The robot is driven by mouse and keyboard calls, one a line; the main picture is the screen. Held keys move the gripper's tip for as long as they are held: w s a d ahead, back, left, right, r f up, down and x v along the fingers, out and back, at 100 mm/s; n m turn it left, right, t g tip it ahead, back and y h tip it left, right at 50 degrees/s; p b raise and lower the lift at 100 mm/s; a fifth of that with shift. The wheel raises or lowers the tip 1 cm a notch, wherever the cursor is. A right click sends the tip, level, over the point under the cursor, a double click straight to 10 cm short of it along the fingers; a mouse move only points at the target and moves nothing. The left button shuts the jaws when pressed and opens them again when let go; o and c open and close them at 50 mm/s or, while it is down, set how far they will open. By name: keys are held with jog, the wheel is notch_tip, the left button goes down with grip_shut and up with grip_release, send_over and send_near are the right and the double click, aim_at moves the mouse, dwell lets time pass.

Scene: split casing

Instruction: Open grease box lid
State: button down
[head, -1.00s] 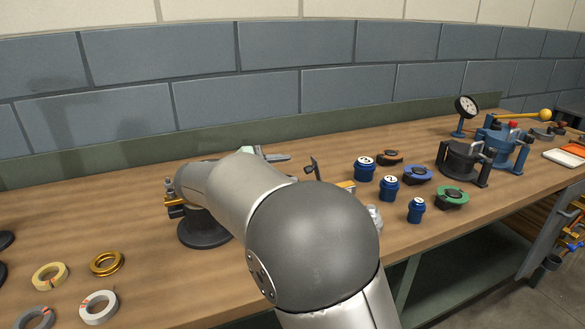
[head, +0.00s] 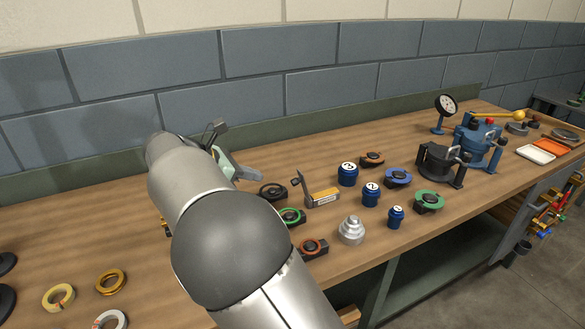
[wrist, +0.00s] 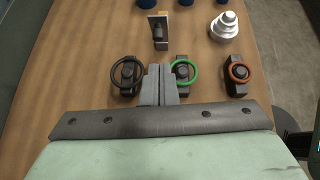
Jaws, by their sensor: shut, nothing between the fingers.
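I cannot pick out for sure which thing is the grease box. A small orange box with a pale label (head: 321,197) and a dark upright piece at its left end lies mid-bench. In the wrist view a small tan-topped thing (wrist: 159,30), perhaps the same one, stands ahead of the fingers. My gripper (wrist: 158,70) is shut and empty. Its fingers show between the black ring and the green ring, apart from the tan-topped thing.
Black (head: 272,191), green (head: 291,216) and red (head: 313,248) rings sit on dark holders. A stepped metal piece (head: 351,231) stands near the front edge. Blue numbered jars (head: 347,174) and clamped pots (head: 438,163) are at right. Loose rings (head: 111,282) lie front left.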

aim_at(294, 180)
jog(key=x, duration=0.9)
jog(key=shift+d+f, duration=0.15)
jog(key=shift+f, duration=0.2)
jog(key=r+p, duration=0.1)
jog(key=d+r+y+p, duration=0.1)
jog(key=p, duration=0.1)
jog(key=shift+w+g, duration=0.3)
jog(key=shift+g, duration=0.1)
jog(key=shift+w+d+y+p, duration=0.15)
jog(key=shift+d+y+p, duration=0.3)
jog(key=shift+p, duration=0.65)
jog(key=shift+g+y, duration=0.25)
jog(key=shift+g, duration=0.05)
jog(key=shift+a+f, duration=0.1)
